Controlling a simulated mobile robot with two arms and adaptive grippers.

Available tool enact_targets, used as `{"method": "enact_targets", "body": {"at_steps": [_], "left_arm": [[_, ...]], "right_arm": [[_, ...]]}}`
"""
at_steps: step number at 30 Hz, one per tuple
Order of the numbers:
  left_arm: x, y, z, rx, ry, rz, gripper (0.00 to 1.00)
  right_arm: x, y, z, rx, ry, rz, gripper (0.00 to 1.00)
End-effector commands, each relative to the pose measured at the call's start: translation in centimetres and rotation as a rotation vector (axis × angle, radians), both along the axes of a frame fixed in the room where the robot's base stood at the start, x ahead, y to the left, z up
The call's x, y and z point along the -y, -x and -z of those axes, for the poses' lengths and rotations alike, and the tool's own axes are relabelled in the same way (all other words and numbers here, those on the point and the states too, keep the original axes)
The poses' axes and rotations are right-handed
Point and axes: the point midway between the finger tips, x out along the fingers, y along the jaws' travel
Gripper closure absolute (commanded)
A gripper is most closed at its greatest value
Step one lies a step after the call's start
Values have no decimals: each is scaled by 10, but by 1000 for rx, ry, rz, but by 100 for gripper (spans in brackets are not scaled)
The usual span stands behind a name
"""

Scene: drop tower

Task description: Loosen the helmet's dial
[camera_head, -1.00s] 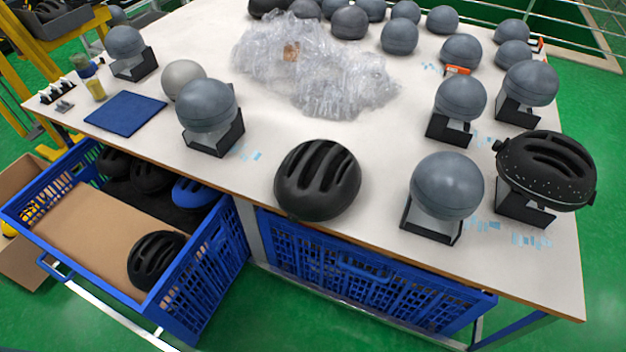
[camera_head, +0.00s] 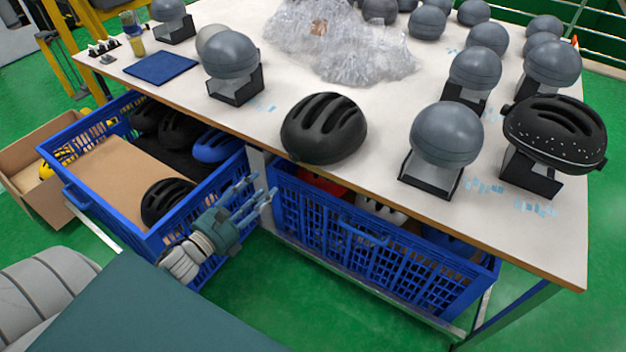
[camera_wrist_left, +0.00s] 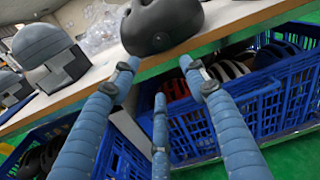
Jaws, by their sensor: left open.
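A black vented helmet (camera_head: 324,128) sits on the white table near its front edge, in the middle. It also shows at the top of the left wrist view (camera_wrist_left: 160,24), where a small round dark part (camera_wrist_left: 161,41) is on its near end; I cannot tell for sure that this is the dial. A second black helmet (camera_head: 553,133), with white dots, rests on a stand at the right. My left gripper (camera_head: 256,192) is below and in front of the table edge, open and empty. Its blue fingers (camera_wrist_left: 158,90) point up toward the helmet, apart from it. My right gripper is not in view.
Grey headforms on dark stands (camera_head: 445,135) stand left and right of the middle helmet. Clear plastic wrap (camera_head: 350,45) lies behind it. Blue crates with helmets (camera_head: 380,250) are under the table edge, and another (camera_head: 200,240) is at the left.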

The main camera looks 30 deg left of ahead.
Motion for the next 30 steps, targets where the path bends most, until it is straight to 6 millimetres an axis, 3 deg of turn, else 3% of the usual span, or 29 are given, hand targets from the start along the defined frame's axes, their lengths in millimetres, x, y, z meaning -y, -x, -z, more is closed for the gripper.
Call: {"method": "enact_targets", "body": {"at_steps": [3, 8, 13, 21, 30], "left_arm": [[3, -4, -15, 43, -85, 23, 55], [6, -20, -19, 50, -95, 25, 55], [10, -52, -20, 50, -93, 25, 55], [16, -95, -18, 47, -91, 24, 55], [18, -110, -16, 45, -91, 24, 55]], "right_arm": [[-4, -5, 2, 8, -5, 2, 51], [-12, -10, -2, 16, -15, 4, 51], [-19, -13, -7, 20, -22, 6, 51], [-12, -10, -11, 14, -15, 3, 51], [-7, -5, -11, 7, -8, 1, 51]]}}
